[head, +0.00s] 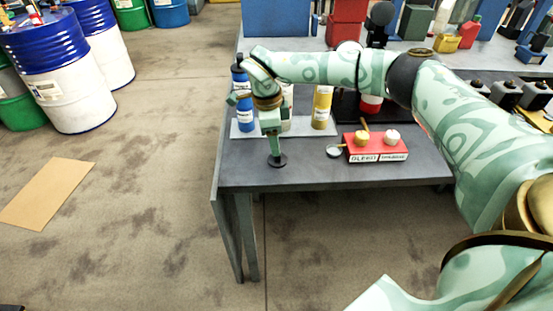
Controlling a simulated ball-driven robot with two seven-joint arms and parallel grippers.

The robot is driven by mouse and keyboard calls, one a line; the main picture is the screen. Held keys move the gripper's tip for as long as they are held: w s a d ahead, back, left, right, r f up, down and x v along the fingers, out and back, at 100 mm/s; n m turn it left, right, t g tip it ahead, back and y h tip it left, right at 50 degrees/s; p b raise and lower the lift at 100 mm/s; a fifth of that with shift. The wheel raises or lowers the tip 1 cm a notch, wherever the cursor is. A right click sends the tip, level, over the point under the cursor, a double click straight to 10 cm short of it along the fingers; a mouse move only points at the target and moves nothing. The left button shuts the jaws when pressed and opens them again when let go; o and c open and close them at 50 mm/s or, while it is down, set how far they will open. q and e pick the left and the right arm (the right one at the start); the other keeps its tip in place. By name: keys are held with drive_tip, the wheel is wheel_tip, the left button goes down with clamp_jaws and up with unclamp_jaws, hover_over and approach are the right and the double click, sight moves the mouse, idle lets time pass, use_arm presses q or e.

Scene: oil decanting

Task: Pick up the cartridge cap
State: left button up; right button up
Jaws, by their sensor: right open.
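My right arm reaches across the table from the right, and its gripper (274,148) points down near the table's front left edge. Its jaws are open. A small round black piece (277,161), like a cap, is on the dark tabletop directly under the fingertips; I cannot tell whether they touch it. I cannot tell for certain that it is the cartridge cap. A small round grey dish or lid (334,151) lies to the right, beside a red block (375,150) with a yellow knob and a white knob on top. My left gripper is not in view.
A blue bottle (242,100) and a yellow bottle (322,106) stand on a pale tray (240,131) behind the gripper, and my arm partly hides things there. The dark table's (300,173) front strip is clear. Drums (62,85) and cardboard (48,193) are on the floor.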

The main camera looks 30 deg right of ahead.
drive_tip(key=f, duration=0.2)
drive_tip(key=f+b, duration=0.1)
drive_tip(key=f, duration=0.1)
drive_tip(key=d+f+b, duration=0.1)
drive_tip(key=shift+f, duration=0.4)
drive_tip(key=shift+r, duration=0.1)
drive_tip(key=shift+s, duration=0.1)
drive_tip(key=c, duration=1)
